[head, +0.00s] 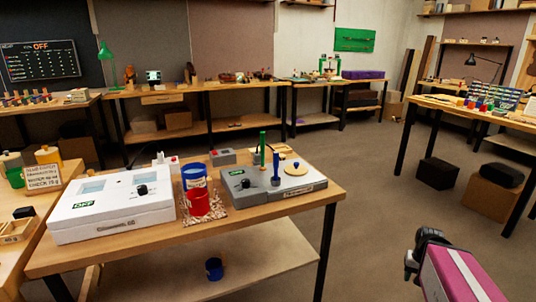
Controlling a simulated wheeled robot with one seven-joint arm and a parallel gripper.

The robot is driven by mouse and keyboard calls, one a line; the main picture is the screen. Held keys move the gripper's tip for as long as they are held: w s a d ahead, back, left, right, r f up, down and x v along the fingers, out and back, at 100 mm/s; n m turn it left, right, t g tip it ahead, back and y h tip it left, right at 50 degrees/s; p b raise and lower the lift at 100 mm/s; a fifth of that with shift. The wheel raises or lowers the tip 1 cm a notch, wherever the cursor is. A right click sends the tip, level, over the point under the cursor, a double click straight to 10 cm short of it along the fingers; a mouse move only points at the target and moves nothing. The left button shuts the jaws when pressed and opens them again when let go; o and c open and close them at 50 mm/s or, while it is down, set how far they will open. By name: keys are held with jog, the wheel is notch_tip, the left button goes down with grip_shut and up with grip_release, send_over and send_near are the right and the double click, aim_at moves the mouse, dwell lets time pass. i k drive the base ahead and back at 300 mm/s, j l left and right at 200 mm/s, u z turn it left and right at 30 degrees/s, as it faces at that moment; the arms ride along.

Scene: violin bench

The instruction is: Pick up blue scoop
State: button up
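A blue upright tool with a thin handle (276,165) stands on the grey device (312,186) on the near bench; it may be the blue scoop, but its lower end is too small to make out. A green upright tool (263,148) stands just left of it. A blue cup (195,176) is behind a red cup (199,203), left of the device. Another small blue cup-like thing (214,268) is on the lower shelf. My gripper (413,262) is at the lower right, apart from the bench and these things. Its fingers are mostly hidden, and I see nothing held.
A white box-shaped machine (110,206) marked OFF takes up the bench's left side. The near bench (310,207) has a bare right edge, with open floor (375,215) between it and my gripper. Other benches line the back and right. A side table stands at left.

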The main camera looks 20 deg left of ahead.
aim_at(276, 180)
jog(key=j+u, duration=0.1)
jog(key=u, duration=1.5)
